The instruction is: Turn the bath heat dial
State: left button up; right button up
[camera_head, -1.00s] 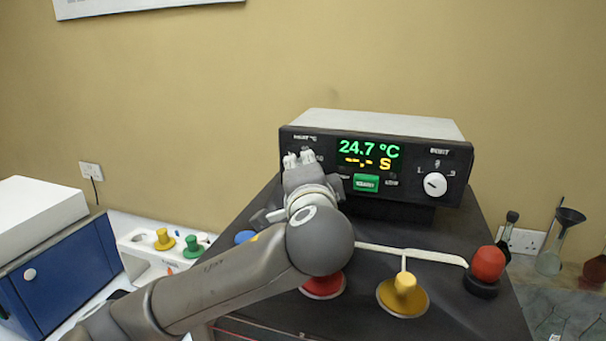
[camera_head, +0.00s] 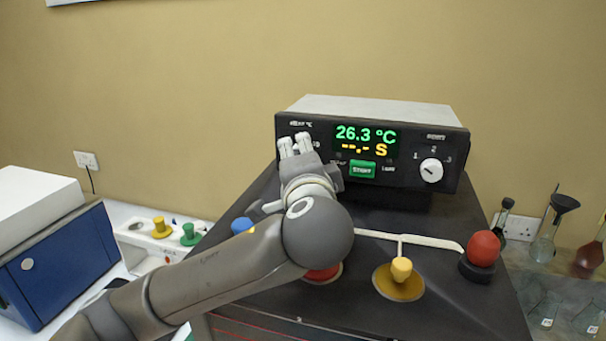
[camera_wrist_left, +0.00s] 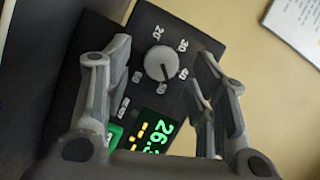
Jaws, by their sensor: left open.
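The bath heat dial (camera_wrist_left: 160,63) is a round, light grey knob with numbers around it, seen in the left wrist view. In the head view my left gripper hides it. It sits at the left end of the black front of the control box (camera_head: 400,160). My left gripper (camera_head: 295,145) is open in front of that end. In the left wrist view its fingers (camera_wrist_left: 162,60) stand on either side of the dial, with gaps showing. The green display (camera_head: 365,134) reads 26.3 °C. My right gripper is not in view.
A green button (camera_head: 362,170) and a white knob (camera_head: 431,170) are on the same panel. Red and yellow valves (camera_head: 401,271) and a red-capped knob (camera_head: 483,248) stand on the dark top. Glassware (camera_head: 545,245) is at right, a blue box (camera_head: 60,265) at left.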

pick_arm(q)
jog(key=s+r, duration=0.1)
jog(key=s, duration=0.9)
jog(key=shift+s+d, duration=0.3)
jog(key=shift+d, duration=0.05)
